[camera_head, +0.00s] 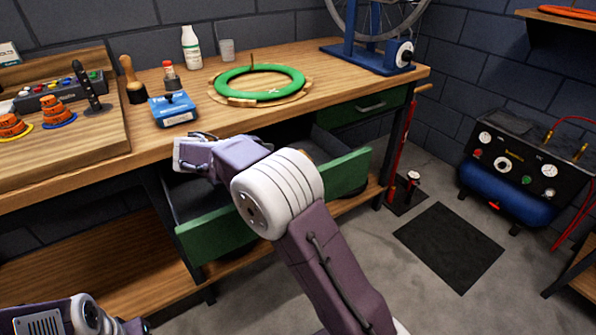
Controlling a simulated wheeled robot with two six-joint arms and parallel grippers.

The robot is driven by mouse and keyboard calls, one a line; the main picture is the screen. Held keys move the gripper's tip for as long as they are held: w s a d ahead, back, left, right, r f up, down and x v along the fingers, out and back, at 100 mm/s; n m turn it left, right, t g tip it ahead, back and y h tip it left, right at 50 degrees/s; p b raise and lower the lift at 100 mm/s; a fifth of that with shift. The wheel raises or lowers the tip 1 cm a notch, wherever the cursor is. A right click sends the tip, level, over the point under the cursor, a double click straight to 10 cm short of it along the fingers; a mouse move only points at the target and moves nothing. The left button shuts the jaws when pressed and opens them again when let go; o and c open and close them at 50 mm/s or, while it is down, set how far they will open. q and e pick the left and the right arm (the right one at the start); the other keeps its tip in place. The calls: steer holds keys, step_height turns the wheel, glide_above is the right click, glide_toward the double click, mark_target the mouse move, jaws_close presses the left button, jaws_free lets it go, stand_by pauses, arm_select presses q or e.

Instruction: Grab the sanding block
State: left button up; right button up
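No object is clearly recognisable as a sanding block. A blue block-shaped item (173,109) with a pale label and a small dark knob on top sits near the bench's front edge; I cannot tell if it is the block. My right gripper (186,153) is just in front of the bench edge, below the blue item and over the left part of an open green drawer (215,232). Its fingers are small and partly hidden, so I cannot tell whether it is open. My arm hides much of the drawer's inside. Only part of my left arm shows at bottom left, without its fingers.
The wooden bench (325,82) holds a green ring (260,80) on a wooden ring, a white bottle (191,47), a brush (131,80) and a blue wheel stand (372,58). A wooden board with orange items (55,112) is at left. A compressor (520,175) stands right.

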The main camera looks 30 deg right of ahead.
steer(key=shift+w+d+f, duration=0.1)
steer(key=b+x, duration=0.3)
steer(key=x, duration=0.5)
steer(key=shift+d+f+b, duration=0.2)
steer(key=shift+d+b, duration=0.2)
steer(key=c, duration=1.4)
step_height(320, 180, up, 18)
steer(key=p, duration=0.8)
steer(key=shift+p, duration=0.3)
steer(key=shift+c, duration=0.2)
